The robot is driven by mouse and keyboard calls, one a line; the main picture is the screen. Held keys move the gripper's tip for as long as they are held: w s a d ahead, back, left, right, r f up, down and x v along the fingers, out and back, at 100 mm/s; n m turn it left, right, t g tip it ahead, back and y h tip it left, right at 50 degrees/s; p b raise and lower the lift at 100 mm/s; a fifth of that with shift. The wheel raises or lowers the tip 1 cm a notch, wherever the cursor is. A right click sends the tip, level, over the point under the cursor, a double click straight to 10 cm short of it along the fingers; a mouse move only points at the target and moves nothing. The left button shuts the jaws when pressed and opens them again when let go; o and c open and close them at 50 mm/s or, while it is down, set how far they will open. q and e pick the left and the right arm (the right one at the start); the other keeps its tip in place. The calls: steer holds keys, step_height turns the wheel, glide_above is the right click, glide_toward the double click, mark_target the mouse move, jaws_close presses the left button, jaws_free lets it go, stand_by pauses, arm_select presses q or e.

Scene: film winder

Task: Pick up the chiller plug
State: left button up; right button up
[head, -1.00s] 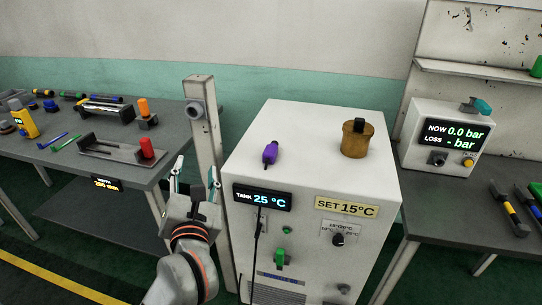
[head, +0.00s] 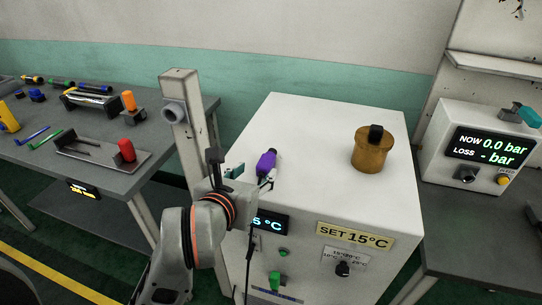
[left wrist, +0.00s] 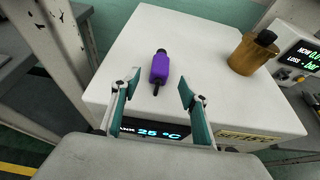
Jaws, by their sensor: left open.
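The chiller plug is most likely the purple plug (head: 266,162) with a dark tip, lying on top of the white chiller cabinet (head: 325,120). In the left wrist view the purple plug (left wrist: 160,68) lies ahead of the fingertips, roughly midway between them in the picture. My left gripper (head: 252,177) is open and empty, at the cabinet's front left edge, close to the plug. Its two teal-padded fingers (left wrist: 157,88) stand apart in the left wrist view. My right gripper does not show.
A brass pot with a black knob (head: 373,150) stands on the cabinet to the right. A grey post (head: 188,130) rises left of the cabinet. A bench with tools (head: 100,150) is at left. A pressure readout box (head: 480,148) sits on the right bench.

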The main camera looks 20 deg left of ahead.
mark_target(262, 169)
arm_select(q)
steer(key=shift+w+f+b, duration=0.4)
steer(key=shift+f+b, duration=0.1)
steer(key=shift+b, duration=0.15)
steer(key=shift+w+f, duration=0.15)
steer(key=shift+w, duration=0.2)
steer(key=shift+w+f+b, duration=0.1)
steer(key=shift+w+b, duration=0.15)
steer(key=shift+b, duration=0.05)
steer(key=shift+b+x, duration=0.35)
steer(key=shift+x, duration=2)
steer(key=shift+s+d+f, duration=0.1)
steer(key=c, duration=1.2)
jaws_close()
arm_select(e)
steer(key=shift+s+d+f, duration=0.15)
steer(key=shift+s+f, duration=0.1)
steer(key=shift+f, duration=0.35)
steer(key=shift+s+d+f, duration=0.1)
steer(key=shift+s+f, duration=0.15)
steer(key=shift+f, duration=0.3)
